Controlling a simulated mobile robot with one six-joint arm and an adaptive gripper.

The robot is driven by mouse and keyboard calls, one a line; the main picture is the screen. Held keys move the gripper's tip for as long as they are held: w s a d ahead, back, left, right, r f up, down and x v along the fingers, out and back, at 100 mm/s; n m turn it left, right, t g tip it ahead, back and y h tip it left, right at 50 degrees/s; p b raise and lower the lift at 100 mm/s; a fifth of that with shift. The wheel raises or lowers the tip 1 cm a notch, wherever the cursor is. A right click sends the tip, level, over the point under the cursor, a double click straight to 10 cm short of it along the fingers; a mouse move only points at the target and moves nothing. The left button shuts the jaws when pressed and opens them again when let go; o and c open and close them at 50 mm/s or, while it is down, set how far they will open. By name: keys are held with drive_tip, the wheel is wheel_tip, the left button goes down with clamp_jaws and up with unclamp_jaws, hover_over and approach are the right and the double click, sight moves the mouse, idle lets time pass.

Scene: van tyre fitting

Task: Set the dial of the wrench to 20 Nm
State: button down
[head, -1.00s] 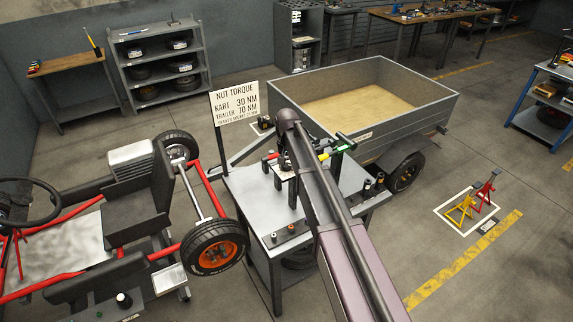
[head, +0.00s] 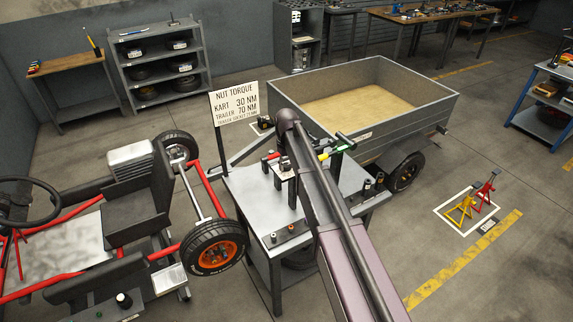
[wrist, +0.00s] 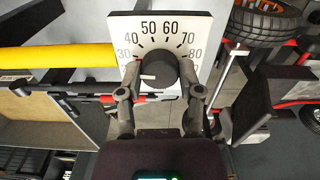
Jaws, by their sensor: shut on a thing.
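The dial (wrist: 158,22) is a white plate with black numbers, 30 to 80 readable, and a round black knob (wrist: 158,70) in its middle. A small pale mark on the knob points left, below the 30; the number there is hidden or too small to read. My gripper (wrist: 160,88) has one finger on each side of the knob and is shut on it. The wrench's yellow bar (wrist: 60,59) runs left from the dial. In the head view, the wrench (head: 323,156) lies above the metal bench (head: 250,190), partly hidden by my arm.
A sign (head: 235,102) reads kart 30 Nm, trailer 70 Nm. The kart (head: 130,200) stands left of the bench, and the trailer (head: 400,110) behind it. Small sockets (head: 290,229) stand on the bench front. Jack stands (head: 468,203) are on the floor at right.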

drive_tip(key=shift+n, duration=2)
drive_tip(key=shift+c, duration=1.3)
unclamp_jaws()
drive_tip(key=shift+m, duration=0.3)
